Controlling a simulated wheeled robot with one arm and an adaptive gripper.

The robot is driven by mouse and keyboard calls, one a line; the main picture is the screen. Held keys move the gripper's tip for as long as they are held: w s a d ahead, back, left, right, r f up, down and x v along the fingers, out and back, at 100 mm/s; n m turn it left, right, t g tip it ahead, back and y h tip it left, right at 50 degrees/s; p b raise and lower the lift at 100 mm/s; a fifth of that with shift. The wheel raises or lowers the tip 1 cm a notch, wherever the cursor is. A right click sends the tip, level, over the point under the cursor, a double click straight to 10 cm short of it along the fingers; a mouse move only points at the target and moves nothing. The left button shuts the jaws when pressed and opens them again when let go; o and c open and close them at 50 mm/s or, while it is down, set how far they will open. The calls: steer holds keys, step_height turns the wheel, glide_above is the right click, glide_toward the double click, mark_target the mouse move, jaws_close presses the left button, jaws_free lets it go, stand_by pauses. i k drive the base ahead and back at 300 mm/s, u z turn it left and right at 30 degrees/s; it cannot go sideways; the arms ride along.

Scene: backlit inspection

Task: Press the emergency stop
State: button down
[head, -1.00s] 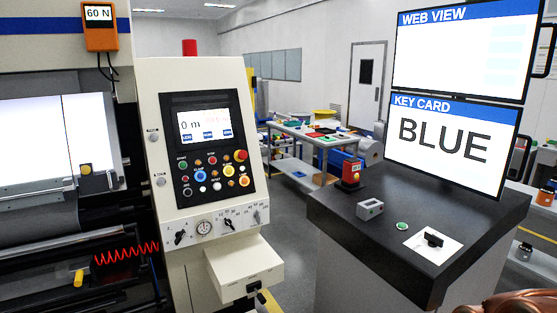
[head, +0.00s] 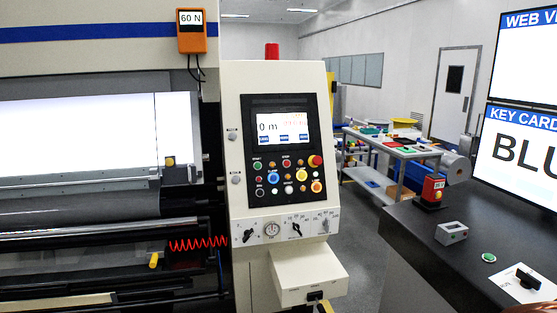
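The emergency stop looks to be the red mushroom-shaped button (head: 315,161) at the upper right of the button field on the cream control panel (head: 235,80). It sits just below and right of the small screen (head: 282,129), which reads 0 m. Several smaller coloured buttons lie to its left and below, among them a yellow one (head: 302,175) and a blue one (head: 273,177). Nothing covers the red button. I cannot tell from here whether it is pressed in. My gripper is not in view.
A dark-topped bench (head: 410,235) stands right of the panel, with a red device (head: 433,190), a small grey counter (head: 451,232) and a green button (head: 489,257). A cream box (head: 308,272) juts out below the panel. Grey floor (head: 355,250) shows between panel and bench.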

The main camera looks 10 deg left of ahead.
mark_target(317, 161)
steer(key=u, duration=0.9)
steer(key=i, duration=0.9)
steer(key=u, duration=0.45)
